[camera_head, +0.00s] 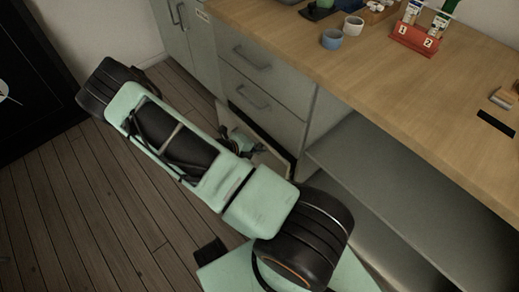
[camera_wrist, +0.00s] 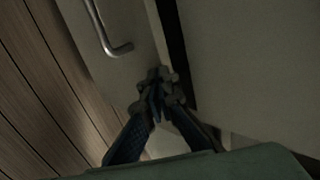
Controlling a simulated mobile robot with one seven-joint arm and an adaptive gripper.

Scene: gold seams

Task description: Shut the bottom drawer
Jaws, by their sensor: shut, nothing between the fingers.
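The bottom drawer (camera_head: 272,159) is the lowest in the grey cabinet, mostly behind my arm in the head view. It stands out from the cabinet, with a dark gap beside it. In the wrist view, its pale front (camera_wrist: 128,62) and metal bar handle (camera_wrist: 105,35) are at the upper left. My gripper (camera_wrist: 160,80) is shut and empty, with its fingertips at the front's edge beside the dark gap. I cannot tell whether they touch it. In the head view, my gripper (camera_head: 252,147) is low by the drawer, partly hidden by my arm.
Two upper drawers (camera_head: 262,93) look closed. An open grey shelf (camera_head: 390,165) is right of them. The wooden worktop (camera_head: 380,75) overhangs and holds a blue cup (camera_head: 332,39), a white cup (camera_head: 353,26) and a red holder (camera_head: 415,38). Plank floor (camera_head: 70,200) is clear at left.

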